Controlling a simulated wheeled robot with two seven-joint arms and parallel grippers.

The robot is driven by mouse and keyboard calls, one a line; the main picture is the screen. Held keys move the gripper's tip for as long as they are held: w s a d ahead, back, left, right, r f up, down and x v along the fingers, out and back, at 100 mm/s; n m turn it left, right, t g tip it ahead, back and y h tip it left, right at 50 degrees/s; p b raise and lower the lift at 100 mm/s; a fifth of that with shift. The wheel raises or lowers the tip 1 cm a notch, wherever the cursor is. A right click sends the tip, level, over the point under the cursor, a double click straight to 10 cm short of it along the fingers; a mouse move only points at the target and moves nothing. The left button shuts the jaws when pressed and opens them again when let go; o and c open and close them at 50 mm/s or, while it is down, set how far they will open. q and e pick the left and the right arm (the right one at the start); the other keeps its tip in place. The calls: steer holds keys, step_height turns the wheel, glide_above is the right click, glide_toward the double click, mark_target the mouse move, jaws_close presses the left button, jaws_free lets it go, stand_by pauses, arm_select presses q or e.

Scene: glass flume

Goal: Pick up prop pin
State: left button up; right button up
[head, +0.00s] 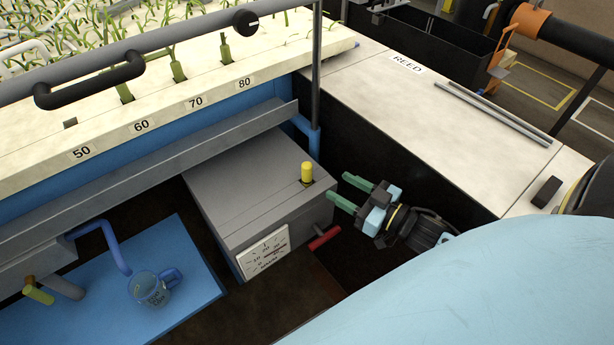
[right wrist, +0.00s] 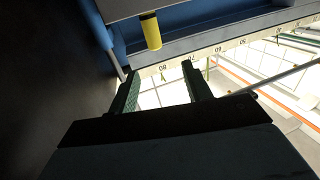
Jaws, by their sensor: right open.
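The likely prop pin is a yellow upright cylinder (head: 307,173) standing in a dark slot on top of a grey box (head: 240,190). It also shows in the right wrist view (right wrist: 151,30), beyond the fingertips. My right gripper (head: 340,187) is open and empty, with green fingers, just right of the box. Its fingertips point at the pin with a gap between; in the right wrist view the open fingers (right wrist: 160,72) frame no object. My left gripper is not in view.
A red handle (head: 324,238) and a gauge plate (head: 263,252) are on the box's front. A grey post (head: 316,70) and ledge (head: 180,140) stand behind. A pale bench (head: 440,125) bounds the right.

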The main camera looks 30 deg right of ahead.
mark_target(303, 165)
steer(key=x, duration=0.7)
steer(key=shift+w+b, duration=0.1)
steer(key=shift+b, duration=0.3)
steer(key=shift+w+a, duration=0.2)
steer(key=shift+w, duration=0.3)
steer(key=w, duration=0.1)
steer(key=w+f, duration=0.1)
steer(key=w+b, duration=0.1)
steer(key=w, duration=0.1)
steer(key=shift+a+f, duration=0.15)
steer(key=shift+a, duration=0.15)
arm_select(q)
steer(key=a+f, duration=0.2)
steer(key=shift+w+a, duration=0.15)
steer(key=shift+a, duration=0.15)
arm_select(e)
steer(key=shift+w+a, duration=0.2)
steer(key=shift+w, duration=0.3)
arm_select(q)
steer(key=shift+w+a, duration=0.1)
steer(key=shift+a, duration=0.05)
arm_select(e)
jaws_close()
